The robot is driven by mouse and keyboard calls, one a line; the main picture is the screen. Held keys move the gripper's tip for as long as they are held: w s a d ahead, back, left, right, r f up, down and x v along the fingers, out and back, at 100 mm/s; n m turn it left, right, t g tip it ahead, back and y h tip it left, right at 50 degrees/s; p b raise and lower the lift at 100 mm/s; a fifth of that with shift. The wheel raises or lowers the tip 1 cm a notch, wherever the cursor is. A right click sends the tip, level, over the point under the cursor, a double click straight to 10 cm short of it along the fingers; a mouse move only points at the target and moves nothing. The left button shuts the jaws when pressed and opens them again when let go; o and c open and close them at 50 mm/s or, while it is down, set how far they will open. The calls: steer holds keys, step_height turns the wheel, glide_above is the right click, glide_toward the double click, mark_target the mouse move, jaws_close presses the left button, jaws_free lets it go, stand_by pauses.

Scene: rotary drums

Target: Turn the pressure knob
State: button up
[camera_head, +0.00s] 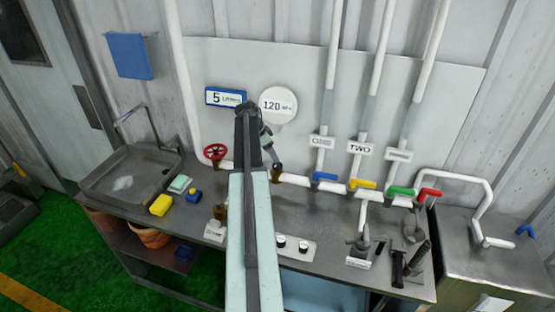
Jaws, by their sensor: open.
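A round white gauge reading 120 (279,106) is on the wall panel, with what looks like a pressure unit beside the number. My gripper (274,158) is open, below the gauge and in front of the wall panel. It is small and dark here, and I cannot tell whether it touches anything. A dark brass fitting (277,174) is just below it on the white pipe. Two small dark-topped knobs (292,244) are on a white plate on the counter, right of my arm. No readable label shows which control is the pressure knob; my arm hides part of the counter.
A red handwheel (215,152) is left of my arm. Blue (325,177), yellow (363,184), green (401,191) and red (430,194) lever valves line the pipe at right. A sink (130,174) is at left. Tools stand at the counter's right end.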

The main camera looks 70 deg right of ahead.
mark_target(277, 165)
steer(key=b+x, duration=0.6)
steer(key=x, duration=0.1)
steer(key=shift+w+a, duration=0.1)
steer(key=shift+w, duration=0.05)
steer(key=shift+f+b, duration=0.4)
steer(key=shift+r, duration=0.1)
